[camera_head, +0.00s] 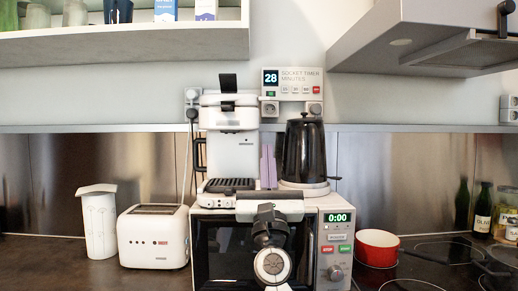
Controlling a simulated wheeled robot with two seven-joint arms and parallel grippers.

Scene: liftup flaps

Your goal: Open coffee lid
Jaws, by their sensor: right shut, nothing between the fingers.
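The white coffee machine (231,150) stands at the centre, on or just behind the top of the microwave. Its lid (218,98) is at the top, with a black tab (228,81) sticking up above it. The lid looks down on the body, but a slight lift cannot be ruled out. My right gripper (268,150) points up, its two purple fingers close together and empty. It is right of the coffee machine's body, below lid height, and appears apart from the lid. My left gripper is not in view.
A black kettle (304,152) stands close right of my right gripper. A socket timer (292,84) is on the wall behind. The microwave (336,262) is below, a toaster (154,237) to the left, a red pan (377,247) to the right. A shelf and hood hang above.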

